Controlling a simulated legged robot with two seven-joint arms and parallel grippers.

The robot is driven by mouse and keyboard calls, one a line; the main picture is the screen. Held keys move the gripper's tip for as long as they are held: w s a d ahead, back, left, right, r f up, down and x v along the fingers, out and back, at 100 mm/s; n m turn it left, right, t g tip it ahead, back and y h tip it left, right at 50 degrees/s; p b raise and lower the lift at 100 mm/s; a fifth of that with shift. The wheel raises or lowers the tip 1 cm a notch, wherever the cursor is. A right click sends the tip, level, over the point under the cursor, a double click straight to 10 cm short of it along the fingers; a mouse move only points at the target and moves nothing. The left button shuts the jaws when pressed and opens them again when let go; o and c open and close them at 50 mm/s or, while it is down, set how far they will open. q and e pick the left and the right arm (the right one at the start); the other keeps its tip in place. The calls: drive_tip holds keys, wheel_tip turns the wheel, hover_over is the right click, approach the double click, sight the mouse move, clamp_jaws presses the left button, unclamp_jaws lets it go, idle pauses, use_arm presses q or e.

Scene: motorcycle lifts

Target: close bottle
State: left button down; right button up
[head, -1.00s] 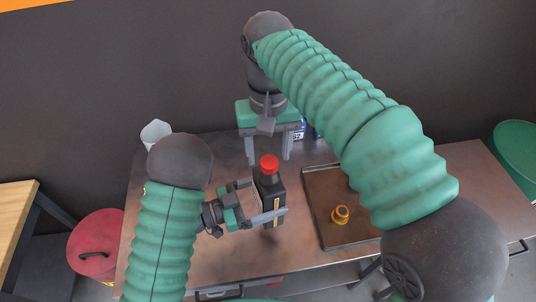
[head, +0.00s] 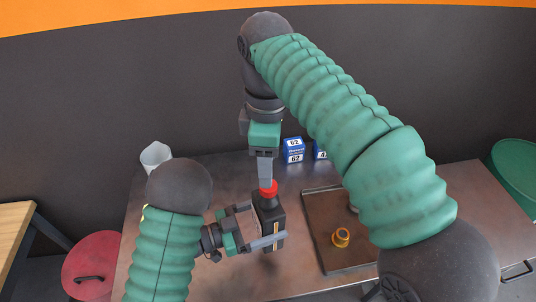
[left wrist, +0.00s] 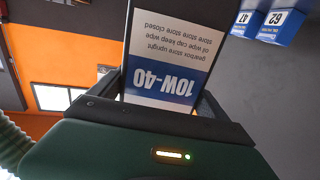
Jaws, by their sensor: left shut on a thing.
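A black bottle (head: 268,218) with a red cap (head: 268,189) at its top stands upright over the bench. My left gripper (head: 268,238) is shut around the bottle's body from the left. In the left wrist view the bottle's white and blue 10W-40 label (left wrist: 165,75) shows upside down between the fingers. My right gripper (head: 265,182) points straight down, its fingertips at the red cap. It is seen edge-on, so its finger gap is hidden. I cannot tell how tightly the cap sits.
A brown tray (head: 318,218) with an orange-gold part (head: 341,237) lies right of the bottle. Blue boxes (head: 293,150) stand behind, partly hidden by my right arm. A white cup (head: 155,155) is at the back left. A red lidded bin (head: 92,265) stands left of the bench.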

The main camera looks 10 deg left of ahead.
drive_tip(key=n, duration=0.6)
drive_tip(key=shift+r+n, duration=0.3)
drive_tip(key=shift+r, duration=0.05)
drive_tip(key=n, duration=0.3)
drive_tip(key=shift+r, duration=0.2)
drive_tip(key=n, duration=0.7)
drive_tip(key=shift+r, duration=0.3)
wheel_tip(320, 180, down, 8)
drive_tip(key=shift+c, duration=0.2)
